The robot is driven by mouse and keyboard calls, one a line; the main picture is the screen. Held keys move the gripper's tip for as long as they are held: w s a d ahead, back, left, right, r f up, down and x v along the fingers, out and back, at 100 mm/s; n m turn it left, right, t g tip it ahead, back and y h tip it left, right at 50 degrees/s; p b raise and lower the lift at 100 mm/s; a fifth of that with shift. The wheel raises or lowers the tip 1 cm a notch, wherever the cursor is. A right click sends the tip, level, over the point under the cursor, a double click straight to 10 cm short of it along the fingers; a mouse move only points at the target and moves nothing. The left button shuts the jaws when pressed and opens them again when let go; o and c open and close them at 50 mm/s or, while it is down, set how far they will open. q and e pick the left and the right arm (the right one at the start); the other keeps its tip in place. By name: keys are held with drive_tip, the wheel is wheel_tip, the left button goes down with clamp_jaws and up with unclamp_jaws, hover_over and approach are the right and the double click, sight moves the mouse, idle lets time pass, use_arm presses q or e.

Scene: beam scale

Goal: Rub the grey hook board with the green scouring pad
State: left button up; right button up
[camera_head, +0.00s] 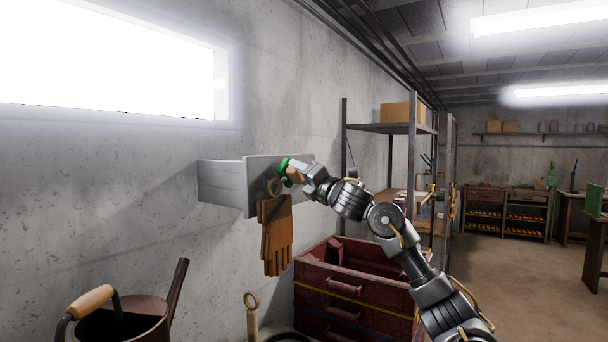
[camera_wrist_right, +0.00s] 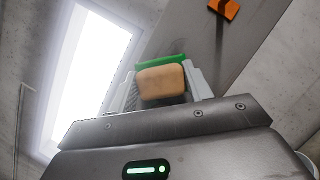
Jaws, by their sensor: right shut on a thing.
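The grey hook board (camera_head: 228,184) juts from the concrete wall in the head view. Brown gloves (camera_head: 276,236) hang from its front on a ring. My right gripper (camera_head: 291,172) is at the board's front face, shut on the green scouring pad (camera_head: 283,165). In the right wrist view the green pad (camera_wrist_right: 160,61) shows behind a tan block (camera_wrist_right: 162,82) between the fingers of my right gripper (camera_wrist_right: 163,88). The grey board (camera_wrist_right: 205,58) lies just beyond it. I cannot tell whether the pad touches the board. My left gripper is not in view.
A red drawer chest (camera_head: 345,285) stands below the board, with a metal shelf rack (camera_head: 391,128) behind it. A can with a wooden handle (camera_head: 90,301) is at lower left. An orange piece (camera_wrist_right: 224,8) shows on the board in the wrist view. Open floor (camera_head: 510,285) lies to the right.

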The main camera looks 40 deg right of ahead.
drive_tip(key=shift+w+a+p, duration=0.3)
drive_tip(key=shift+w+p, duration=0.2)
drive_tip(key=shift+w, duration=0.4)
idle(0.5)
drive_tip(key=shift+w+d+r+p, duration=0.1)
drive_tip(key=shift+w+d+p, duration=0.15)
drive_tip(key=shift+d, duration=0.4)
drive_tip(key=shift+w+d+p, duration=0.1)
drive_tip(key=shift+d+p, duration=0.25)
drive_tip(key=shift+d, duration=0.3)
drive_tip(key=shift+w+d, duration=0.1)
drive_tip(key=shift+d, duration=0.45)
drive_tip(key=shift+d, duration=0.1)
